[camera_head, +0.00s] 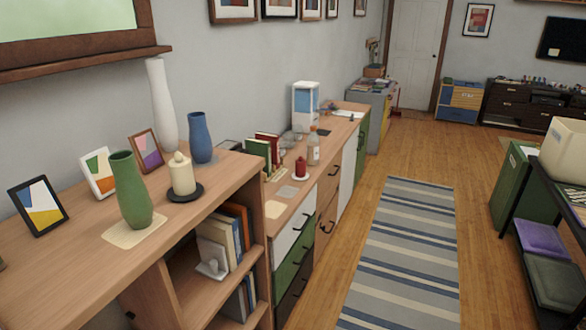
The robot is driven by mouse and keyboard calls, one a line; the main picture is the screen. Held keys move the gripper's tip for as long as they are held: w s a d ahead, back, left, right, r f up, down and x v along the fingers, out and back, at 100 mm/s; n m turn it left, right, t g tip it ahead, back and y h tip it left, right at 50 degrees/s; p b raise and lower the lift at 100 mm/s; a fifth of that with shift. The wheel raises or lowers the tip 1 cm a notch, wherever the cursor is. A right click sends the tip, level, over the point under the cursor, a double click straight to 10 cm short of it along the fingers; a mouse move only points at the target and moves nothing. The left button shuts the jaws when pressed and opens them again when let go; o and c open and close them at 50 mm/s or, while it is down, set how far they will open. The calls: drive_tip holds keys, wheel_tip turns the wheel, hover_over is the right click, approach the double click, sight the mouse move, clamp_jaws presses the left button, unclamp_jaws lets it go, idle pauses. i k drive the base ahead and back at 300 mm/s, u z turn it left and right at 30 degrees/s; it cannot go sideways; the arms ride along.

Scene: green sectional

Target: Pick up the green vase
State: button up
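The green vase (131,192) stands upright on a small pale mat (137,234) on top of the wooden bookcase (70,275) at the left. It is tall, with a rounded body and an open mouth. A cream candle on a dark holder (183,178) stands just to its right, apart from it. A picture frame (98,173) with a colored print stands close behind it. My gripper does not show in this view.
A tall white vase (162,105), a blue vase (201,137) and more frames (38,205) share the bookcase top. A lower cabinet (293,238) with cluttered top adjoins it. The striped rug (406,245) lies on open floor. A dark shelf unit (558,175) stands at right.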

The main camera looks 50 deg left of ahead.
sight(133, 195)
drive_tip(key=z, duration=0.05)
drive_tip(key=i, duration=1.05)
drive_tip(key=u, duration=0.4)
drive_tip(key=k, duration=0.1)
drive_tip(key=u, duration=3)
drive_tip(key=i, duration=0.95)
drive_tip(key=z, duration=0.05)
